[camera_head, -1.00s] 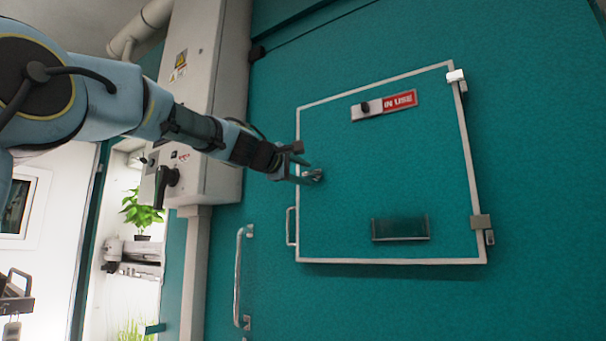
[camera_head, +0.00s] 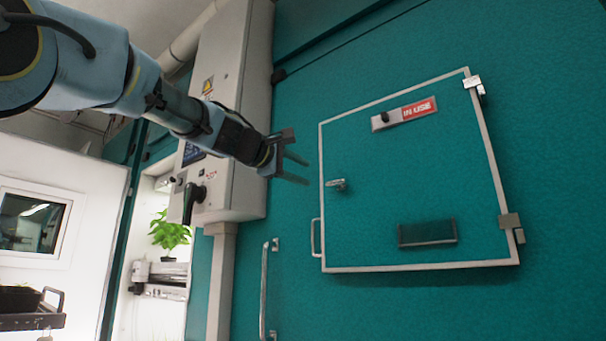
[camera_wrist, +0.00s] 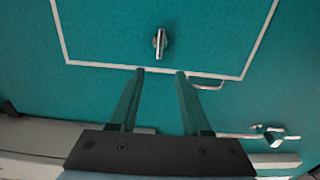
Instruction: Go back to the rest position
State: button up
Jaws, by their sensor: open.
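My gripper (camera_head: 297,171) is open and empty in front of the teal wall, left of the framed hatch. In the wrist view its two fingers (camera_wrist: 155,75) are apart with nothing between them, and their tips show near the hatch's white edge. The hatch (camera_head: 420,170) is a teal panel with a pale frame and looks closed. Its small latch handle (camera_head: 337,185) is to the right of my gripper and apart from it; it also shows in the wrist view (camera_wrist: 160,42), beyond the fingertips.
A white control box (camera_head: 232,100) stands behind my arm at the left. A pull bar (camera_head: 264,290) is below my gripper. A plant (camera_head: 168,234) stands in a lit opening, and a dark tray cart (camera_head: 30,308) is at the lower left.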

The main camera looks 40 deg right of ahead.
dwell(0.3)
jog(key=w+a+f+t+y, duration=0.1)
jog(key=w+a+f+y, duration=0.35)
jog(key=f, duration=0.75)
jog(key=w+a+f+t+y, duration=0.1)
jog(key=w+a+f+y, duration=0.1)
jog(key=w+a+f, duration=0.55)
jog(key=w+a+f+y, duration=0.1)
jog(key=a+f+y, duration=0.1)
jog(key=a+f, duration=0.35)
jog(key=a+f+m+y, duration=0.1)
jog(key=a+f+y, duration=0.15)
jog(key=f, duration=0.65)
jog(key=w+a+f+y, duration=0.1)
jog(key=a+f, duration=0.4)
jog(key=f, duration=0.3)
jog(key=s+a+f+m+g+y, duration=0.25)
jog(key=s+a+f, duration=0.45)
jog(key=a+f, duration=0.35)
jog(key=s+a+f+m+g+y, duration=0.1)
jog(key=s+a+f+g+y, duration=0.15)
jog(key=s+a+f, duration=0.6)
notch_tip(320, 180, up, 18)
jog(key=a+p, duration=0.2)
jog(key=p, duration=1.6)
jog(key=shift+w+a+f+p, duration=0.25)
jog(key=shift+w+a+p, duration=0.1)
jog(key=shift+a, duration=0.05)
